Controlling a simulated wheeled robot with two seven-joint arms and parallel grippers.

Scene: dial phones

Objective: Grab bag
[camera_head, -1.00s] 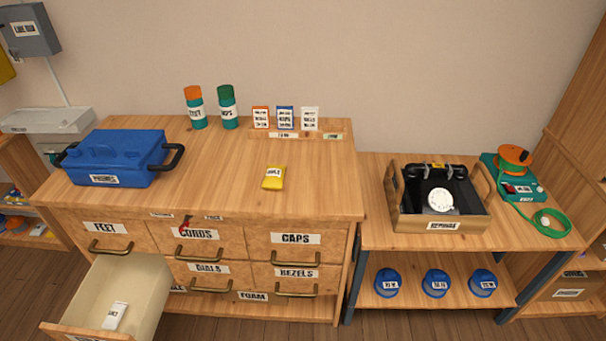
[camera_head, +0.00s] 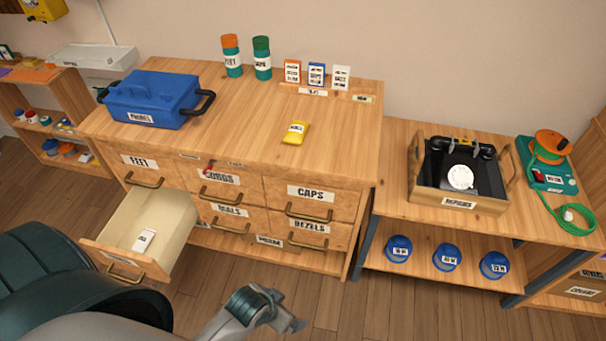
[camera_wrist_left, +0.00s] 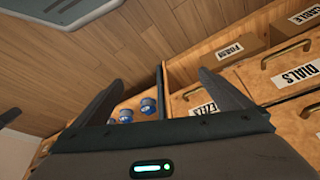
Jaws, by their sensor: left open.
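A small yellow bag (camera_head: 295,132) with a white label lies on the wooden cabinet top. A white packet (camera_head: 144,239) lies inside the open drawer (camera_head: 172,217) at the left; I cannot tell whether it is a bag. My left gripper (camera_head: 268,309) is open and empty, low in front of the cabinet, apart from both. In the left wrist view its two fingers (camera_wrist_left: 160,98) are spread, with drawer fronts and blue jars beyond and neither item visible. My right gripper is not in view.
A blue toolbox (camera_head: 153,98) and two cylinders (camera_head: 247,60) stand on the cabinet top. Small boxes stand in a rack (camera_head: 320,91) behind the yellow bag. A wooden tray (camera_head: 459,204) sits on the right bench. The cabinet top around the yellow bag is clear.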

